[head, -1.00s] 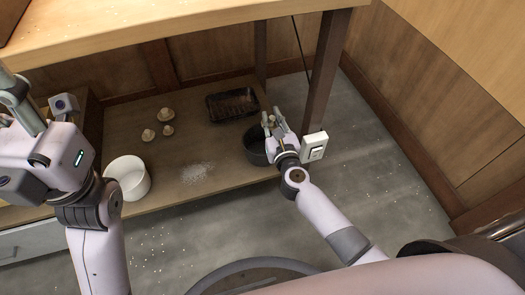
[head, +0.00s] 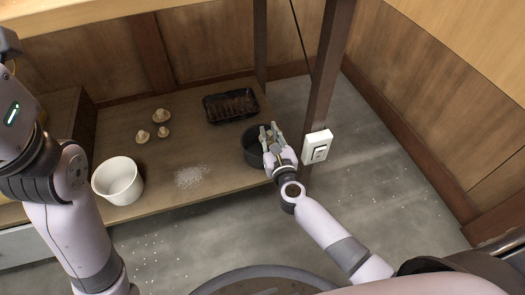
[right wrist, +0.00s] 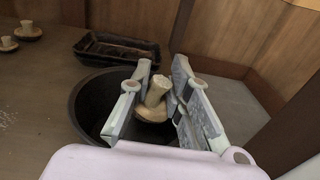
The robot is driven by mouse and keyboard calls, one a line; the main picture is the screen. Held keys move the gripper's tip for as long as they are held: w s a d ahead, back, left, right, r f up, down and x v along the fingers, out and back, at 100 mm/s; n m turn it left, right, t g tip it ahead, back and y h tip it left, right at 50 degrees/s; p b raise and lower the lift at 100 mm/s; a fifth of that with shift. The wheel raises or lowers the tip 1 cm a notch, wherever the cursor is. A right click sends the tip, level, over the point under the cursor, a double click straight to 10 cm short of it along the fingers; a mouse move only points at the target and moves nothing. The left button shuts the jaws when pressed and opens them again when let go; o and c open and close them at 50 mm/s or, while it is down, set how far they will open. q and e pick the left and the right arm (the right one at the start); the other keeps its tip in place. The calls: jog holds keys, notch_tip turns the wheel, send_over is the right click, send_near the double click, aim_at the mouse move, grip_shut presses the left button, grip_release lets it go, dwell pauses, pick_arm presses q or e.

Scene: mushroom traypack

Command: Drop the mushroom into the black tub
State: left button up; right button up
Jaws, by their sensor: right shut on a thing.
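In the right wrist view, my right gripper (right wrist: 158,95) is shut on a mushroom (right wrist: 154,103), with its pale stem pointing up between the fingers. The gripper and mushroom are over the mouth of the black tub (right wrist: 92,100). In the head view, my right gripper (head: 270,133) is at the black tub (head: 250,150), near the shelf's right end; the mushroom is too small to make out there. Several other mushrooms (head: 142,136) stand on the shelf left of the black tray. Of my left arm, only links show at the left edge; its fingers are out of view.
A black rectangular tray (head: 231,106) lies behind the tub. A white tub (head: 118,181) stands at the shelf's left front, with white grains (head: 191,176) to its right. A dark post (head: 325,85) with a white switch box (head: 316,146) rises just right of my right gripper.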

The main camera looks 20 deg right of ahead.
jog(key=o, duration=0.9)
jog(key=shift+s, duration=0.1)
jog(key=shift+s, duration=0.3)
jog(key=s, duration=1.1)
jog(key=shift+s+a+r, duration=0.15)
jog(key=shift+a+r, duration=0.05)
jog(key=shift+r, duration=0.1)
